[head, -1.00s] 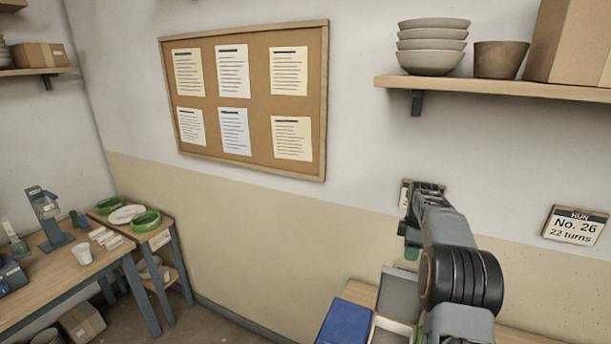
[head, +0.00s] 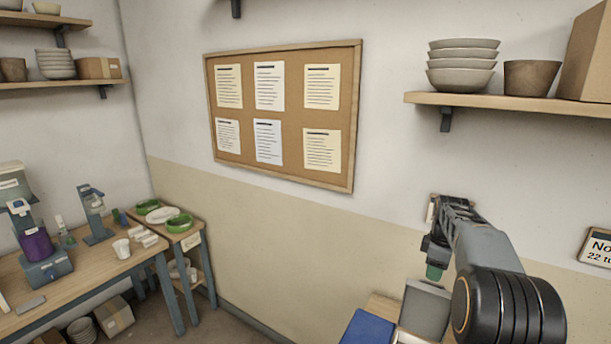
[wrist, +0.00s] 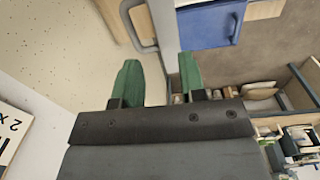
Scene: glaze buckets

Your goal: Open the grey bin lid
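The grey bin lid (head: 426,309) shows at the bottom of the head view, left of my arm. It looks tilted up, with a pale bin edge (head: 408,338) in front of it. A blue lid (head: 366,329) is beside it on the left and looks shut; a blue bin also shows at the top of the wrist view (wrist: 210,22). My gripper (wrist: 160,78) has its two green fingers apart with nothing between them. In the head view, the gripper (head: 434,271) is just above the grey lid's top edge; I cannot tell whether they touch. My arm hides the lid's right side.
A shelf (head: 500,101) with bowls and a box is above my arm on the right. A cork board (head: 282,115) hangs on the wall. A workbench (head: 90,280) with tools and a small table (head: 180,232) stand at the left. Floor shows between.

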